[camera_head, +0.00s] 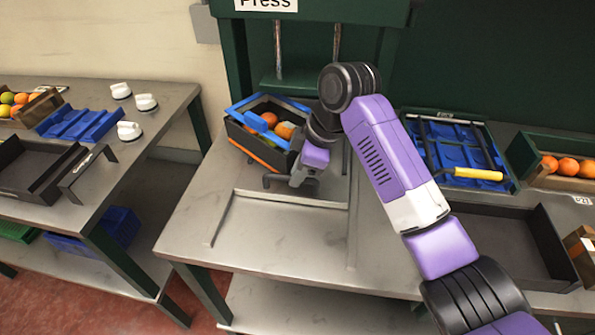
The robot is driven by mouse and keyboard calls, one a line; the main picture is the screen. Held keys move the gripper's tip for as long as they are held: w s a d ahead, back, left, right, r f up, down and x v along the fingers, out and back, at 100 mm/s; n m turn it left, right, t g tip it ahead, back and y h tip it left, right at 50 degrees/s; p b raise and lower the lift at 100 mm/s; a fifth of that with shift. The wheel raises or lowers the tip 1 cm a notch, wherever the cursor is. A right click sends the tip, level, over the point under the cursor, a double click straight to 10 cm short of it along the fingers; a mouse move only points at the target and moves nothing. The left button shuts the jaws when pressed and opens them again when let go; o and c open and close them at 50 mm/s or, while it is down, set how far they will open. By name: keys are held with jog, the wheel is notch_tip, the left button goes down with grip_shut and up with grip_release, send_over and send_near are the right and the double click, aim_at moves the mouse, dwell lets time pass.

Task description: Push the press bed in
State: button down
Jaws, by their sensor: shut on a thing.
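The press (305,77) is a dark green frame labelled "Press" with two vertical metal rods. The press bed (332,192) is a flat grey metal plate in front of it, at the near side of the frame. On the bed sits a black crate (258,152) with oranges and a blue frame on top, tilted in the picture. My gripper (292,181) is low at the bed's front edge, beside the crate's near right corner. It is shut on a dark bar that looks like the bed's handle (270,181); my gripper and wrist partly hide it.
A guide recess (285,235) in the metal table lies clear in front of the bed. A blue tray with a yellow-handled tool (478,174) and an empty black tray (510,240) stand right. A crate of oranges (562,166) is far right. Another table (120,170) stands left.

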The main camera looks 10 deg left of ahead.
jog(key=w, duration=0.1)
jog(key=w+t, duration=0.1)
jog(key=w, duration=0.1)
jog(key=shift+w+r, duration=0.2)
jog(key=shift+r, duration=0.15)
jog(key=c, duration=1.4)
grip_release()
jog(key=shift+d+t+y, duration=0.15)
jog(key=shift+t+y, duration=0.15)
jog(key=shift+f, duration=0.1)
jog(key=shift+s+d+f+g+h, duration=0.2)
jog(key=shift+s+d, duration=0.1)
jog(key=shift+d, duration=0.1)
jog(key=shift+s+d+f+g+h, duration=0.15)
jog(key=shift+s+d+g+h, duration=0.05)
jog(key=shift+s+d, duration=0.15)
jog(key=p+v, duration=0.8)
jog(key=shift+s+d+r, duration=0.15)
jog(key=shift+s+d, duration=0.1)
jog(key=shift+d, duration=0.05)
jog(key=shift+p, duration=0.45)
jog(key=b+v, duration=0.1)
jog(key=v, duration=0.7)
jog(key=shift+b, duration=0.3)
